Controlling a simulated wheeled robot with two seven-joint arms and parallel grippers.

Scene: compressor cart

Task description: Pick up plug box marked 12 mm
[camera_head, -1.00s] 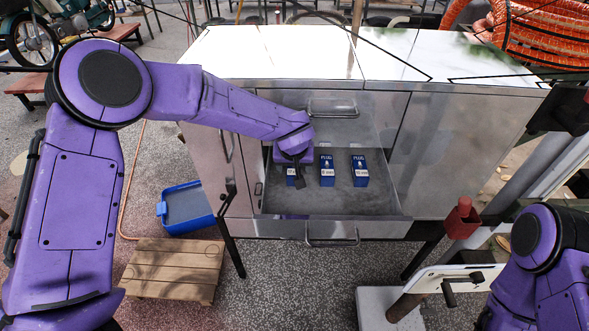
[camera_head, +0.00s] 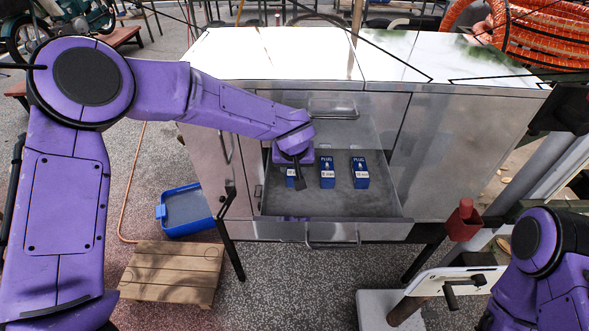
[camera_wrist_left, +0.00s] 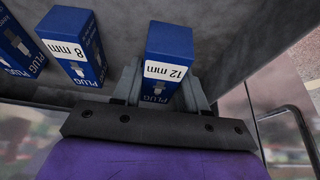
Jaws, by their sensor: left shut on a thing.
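The plug box marked 12 mm (camera_wrist_left: 168,45) is blue with a white label and stands between the two fingers of my left gripper (camera_wrist_left: 163,88) in the left wrist view. The fingers are shut on its sides. In the head view my left gripper (camera_head: 297,177) reaches down into the open drawer at the leftmost blue box (camera_head: 291,178), which it partly hides. The middle plug box (camera_head: 327,173), marked 8 mm (camera_wrist_left: 72,48) in the wrist view, stands apart beside it. My right arm shows at the lower right, but its gripper is out of view.
A third plug box (camera_head: 360,172) stands at the right in the drawer (camera_head: 385,205); its marking is unreadable. The metal cart (camera_head: 450,150) surrounds the drawer. A blue bin (camera_head: 186,210) and wooden step (camera_head: 172,270) are on the floor at left. The drawer's front is clear.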

